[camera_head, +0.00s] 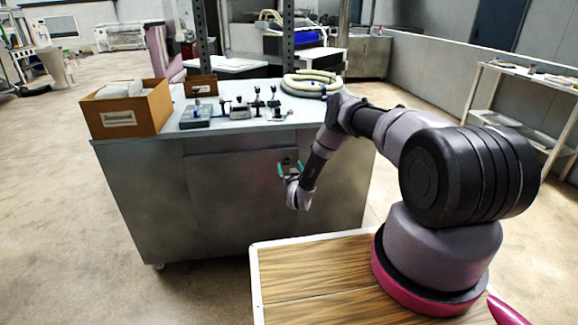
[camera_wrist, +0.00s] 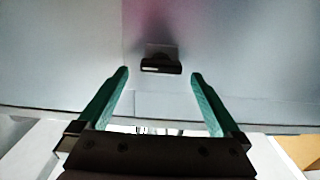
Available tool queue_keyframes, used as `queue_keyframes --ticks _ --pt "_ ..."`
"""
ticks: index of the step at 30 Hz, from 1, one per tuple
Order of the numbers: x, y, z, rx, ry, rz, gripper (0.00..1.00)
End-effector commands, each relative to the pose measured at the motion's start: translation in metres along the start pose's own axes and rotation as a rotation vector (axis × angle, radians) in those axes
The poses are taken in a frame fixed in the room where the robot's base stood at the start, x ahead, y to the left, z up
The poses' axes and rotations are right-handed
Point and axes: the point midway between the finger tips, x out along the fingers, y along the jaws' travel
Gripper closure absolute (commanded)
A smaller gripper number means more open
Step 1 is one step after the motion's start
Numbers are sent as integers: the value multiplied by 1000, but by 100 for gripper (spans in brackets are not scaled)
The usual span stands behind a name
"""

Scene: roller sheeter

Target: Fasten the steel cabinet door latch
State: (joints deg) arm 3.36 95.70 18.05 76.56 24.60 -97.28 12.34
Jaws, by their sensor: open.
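The steel cabinet (camera_head: 160,195) stands in front of me with its grey front panels facing my base. The latch (camera_wrist: 161,66) shows in the wrist view as a small dark piece with a pale strip, on the cabinet front (camera_wrist: 70,60). In the head view my gripper hides the latch area. My gripper (camera_head: 290,167) is at the cabinet front, just below the top's edge. In the wrist view the gripper's two green fingers (camera_wrist: 160,75) are apart, one on each side of the latch, with nothing between them touching it that I can see.
The cabinet top (camera_head: 225,140) holds a wooden box (camera_head: 128,110), a smaller box (camera_head: 201,86), several small tools (camera_head: 240,108) and a coiled hose (camera_head: 308,83). A wood-topped surface (camera_head: 310,275) lies under my arm's base. Open floor (camera_head: 60,200) lies left of the cabinet.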

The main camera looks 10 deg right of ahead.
Motion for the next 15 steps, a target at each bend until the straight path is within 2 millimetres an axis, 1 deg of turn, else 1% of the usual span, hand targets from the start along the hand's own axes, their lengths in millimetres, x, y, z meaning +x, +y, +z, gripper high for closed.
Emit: queue_keyframes --ticks 1,5,14,15 --pt "6 -1 0 0 1 -1 0" --pt "15 0 0 0 0 -1 0" --pt "17 0 0 0 -1 -1 0" --pt "17 0 0 0 -1 -1 12"
